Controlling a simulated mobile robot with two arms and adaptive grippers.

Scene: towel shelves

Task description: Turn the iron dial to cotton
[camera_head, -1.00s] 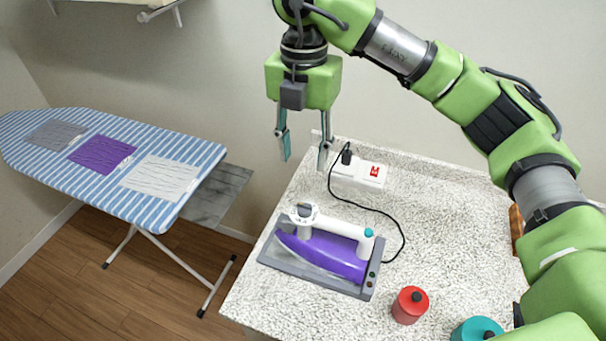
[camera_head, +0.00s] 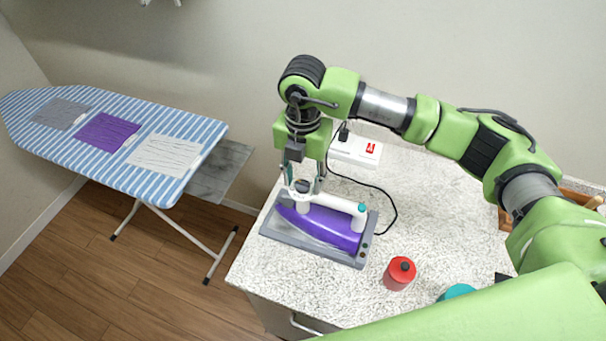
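The iron (camera_head: 325,226), purple and white, lies on its grey base (camera_head: 348,258) on the speckled counter. Its dial (camera_head: 302,187), dark on top, sits at the left front end of the white handle. My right gripper (camera_head: 303,184) points down at the dial, with its fingers on either side of it. The fingers look apart; whether they touch the dial cannot be told. The dial's markings are too small to read. My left gripper is not in view.
A red canister (camera_head: 399,273) and a teal one (camera_head: 457,291) stand at the counter's front. The ironing board (camera_head: 112,140) with flat cloths stands at left.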

